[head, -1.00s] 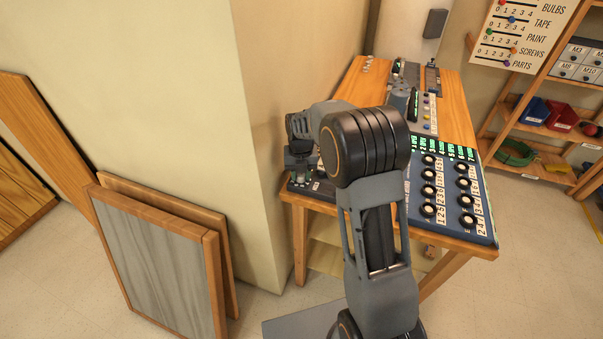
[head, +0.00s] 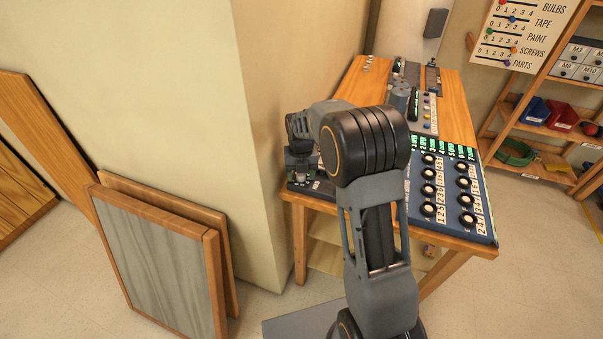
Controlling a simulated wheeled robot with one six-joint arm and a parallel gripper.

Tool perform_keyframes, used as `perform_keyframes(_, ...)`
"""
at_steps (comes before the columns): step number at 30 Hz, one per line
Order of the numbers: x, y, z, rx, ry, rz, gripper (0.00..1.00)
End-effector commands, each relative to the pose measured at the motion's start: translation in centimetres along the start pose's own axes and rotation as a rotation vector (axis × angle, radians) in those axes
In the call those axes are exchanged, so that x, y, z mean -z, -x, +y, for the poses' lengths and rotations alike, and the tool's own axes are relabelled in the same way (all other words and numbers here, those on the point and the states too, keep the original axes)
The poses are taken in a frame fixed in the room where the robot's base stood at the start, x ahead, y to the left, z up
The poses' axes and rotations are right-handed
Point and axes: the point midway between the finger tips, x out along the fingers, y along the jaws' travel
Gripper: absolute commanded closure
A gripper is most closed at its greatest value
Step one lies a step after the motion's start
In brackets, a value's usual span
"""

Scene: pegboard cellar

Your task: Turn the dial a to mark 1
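The blue-grey control panel (head: 482,212) lies on the wooden bench, with rows of black knobs with pale caps (head: 466,200) and small white number labels at its right part. Green lit readouts (head: 450,151) run along its back edge. My gripper (head: 299,181) points down over the left end of the panel, low and close to its surface. My arm hides the middle of the panel. I cannot tell which knob is dial a, nor read its mark. The fingertips are too small and dark to show whether they are open or touching a knob.
The wooden bench (head: 455,105) carries more equipment at the back, including a grey cylinder (head: 399,97). A wall corner stands close left of the bench. Framed boards (head: 165,260) lean at the left. Shelves with bins (head: 560,116) stand at the right. A slider chart (head: 522,35) hangs behind.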

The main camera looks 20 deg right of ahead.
Motion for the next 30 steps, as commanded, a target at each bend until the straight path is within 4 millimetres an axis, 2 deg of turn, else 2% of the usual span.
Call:
perform_keyframes(7, -0.1, 0.2, 0.0, -0.001, -0.001, -0.005, 0.41)
perform_keyframes(11, -0.2, 1.3, 0.0, -0.001, -0.001, -0.008, 0.41)
perform_keyframes(24, -0.1, 9.9, 0.0, -0.001, -0.001, -0.008, 0.41)
perform_keyframes(30, 0.1, 12.5, 0.0, 0.0, -0.001, -0.004, 0.41)
